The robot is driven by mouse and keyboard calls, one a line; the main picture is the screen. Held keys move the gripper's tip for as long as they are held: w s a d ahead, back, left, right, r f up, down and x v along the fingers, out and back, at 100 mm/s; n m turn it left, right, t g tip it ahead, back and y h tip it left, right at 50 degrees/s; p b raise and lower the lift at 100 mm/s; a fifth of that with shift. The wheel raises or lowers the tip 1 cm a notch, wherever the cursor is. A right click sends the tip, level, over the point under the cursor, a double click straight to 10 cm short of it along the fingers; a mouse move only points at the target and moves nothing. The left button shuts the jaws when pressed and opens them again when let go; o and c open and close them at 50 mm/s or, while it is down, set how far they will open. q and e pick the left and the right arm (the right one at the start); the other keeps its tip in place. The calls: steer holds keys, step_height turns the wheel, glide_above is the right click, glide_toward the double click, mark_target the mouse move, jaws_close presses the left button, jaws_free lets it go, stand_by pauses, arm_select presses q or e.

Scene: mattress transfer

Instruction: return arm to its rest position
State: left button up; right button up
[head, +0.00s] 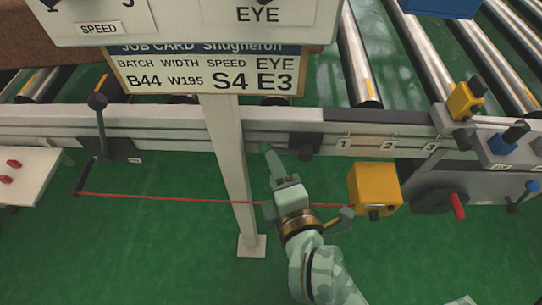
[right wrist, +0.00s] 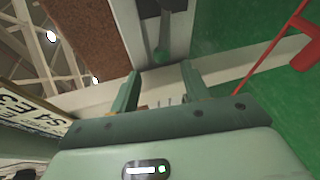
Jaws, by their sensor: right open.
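My right gripper (head: 272,160) is in the middle of the head view, in front of the conveyor's pale side rail (head: 170,120) and just right of the white sign post (head: 228,170). In the right wrist view its two fingers (right wrist: 160,78) stand apart, with nothing held between them. My right arm (head: 310,255) comes up from the bottom of the head view. My left gripper and left arm are not in view.
A job card (head: 205,75) hangs above the rail. A red cord (head: 150,197) runs low across to a yellow box (head: 374,188). A black-knobbed lever (head: 98,103) stands left; a red-handled wheel (head: 440,200) is right. The green floor (head: 130,255) is open at lower left.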

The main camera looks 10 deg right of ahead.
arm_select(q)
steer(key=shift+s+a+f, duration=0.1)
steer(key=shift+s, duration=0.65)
arm_select(e)
steer(key=shift+v, duration=1)
